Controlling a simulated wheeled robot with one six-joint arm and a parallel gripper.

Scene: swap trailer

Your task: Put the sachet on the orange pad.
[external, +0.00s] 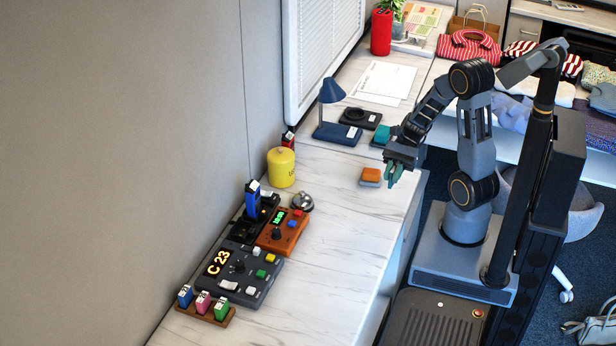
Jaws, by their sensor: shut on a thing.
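The orange pad (370,173) is a small block with an orange top and a grey lower front, on the white marbled counter near its right edge. My gripper (393,174) is just to the right of the pad in the picture, pointing down. It is shut on a small teal-green thing, which looks like the sachet (396,168). The sachet hangs upright between the fingers, apart from the pad in the picture. Its exact outline and height above the counter are hard to tell.
A teal-topped block (382,134), a black block (360,118) and a blue lamp (333,110) stand behind. A yellow canister (281,167), a bell (302,202) and control boxes (240,272) are to the left. The counter in front of the pad is clear.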

